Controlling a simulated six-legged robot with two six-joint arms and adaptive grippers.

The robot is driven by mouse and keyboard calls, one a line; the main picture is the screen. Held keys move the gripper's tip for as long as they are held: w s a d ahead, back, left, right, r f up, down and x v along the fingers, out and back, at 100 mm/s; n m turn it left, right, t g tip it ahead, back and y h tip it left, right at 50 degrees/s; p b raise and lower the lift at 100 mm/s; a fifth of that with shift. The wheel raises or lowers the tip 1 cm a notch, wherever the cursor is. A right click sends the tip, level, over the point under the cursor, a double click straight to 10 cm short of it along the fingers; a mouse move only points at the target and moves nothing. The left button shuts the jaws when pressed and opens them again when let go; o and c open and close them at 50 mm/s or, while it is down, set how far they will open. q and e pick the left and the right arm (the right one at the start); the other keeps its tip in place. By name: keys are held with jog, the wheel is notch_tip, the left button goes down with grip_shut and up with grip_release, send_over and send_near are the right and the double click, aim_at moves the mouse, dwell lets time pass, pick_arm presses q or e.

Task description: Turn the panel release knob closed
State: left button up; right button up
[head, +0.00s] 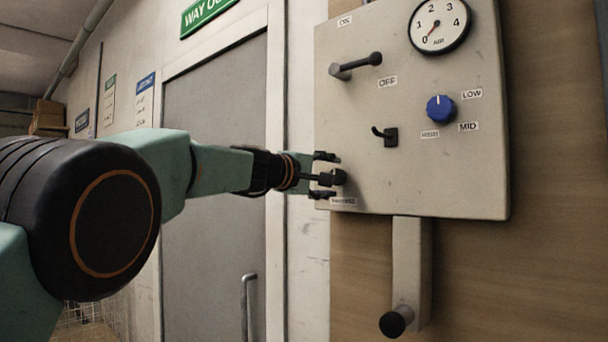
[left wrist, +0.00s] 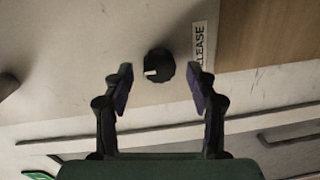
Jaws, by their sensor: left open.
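The panel release knob (left wrist: 159,66) is a small round black knob with a white pointer mark, beside a label reading "...LEASE" (left wrist: 200,50). In the head view the knob (head: 338,177) sits at the lower left corner of the beige panel (head: 440,190). My left gripper (head: 324,174) is at the knob, with its fingers spread above and below it in that view. In the left wrist view the open fingers (left wrist: 160,88) stand to either side, the knob lying a little beyond and between their tips. I cannot tell whether a finger touches it. My right gripper is not in view.
The panel also carries a black lever (head: 356,66), a pressure gauge (head: 438,24), a blue selector knob (head: 440,108) and a black hook-shaped switch (head: 386,135). Below it hangs an arm with a black round end (head: 396,321). A grey door (head: 215,170) stands to the left.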

pick_arm(q)
jog(key=v, duration=1.1)
jog(key=shift+s, duration=0.15)
jog(key=shift+r, duration=0.15)
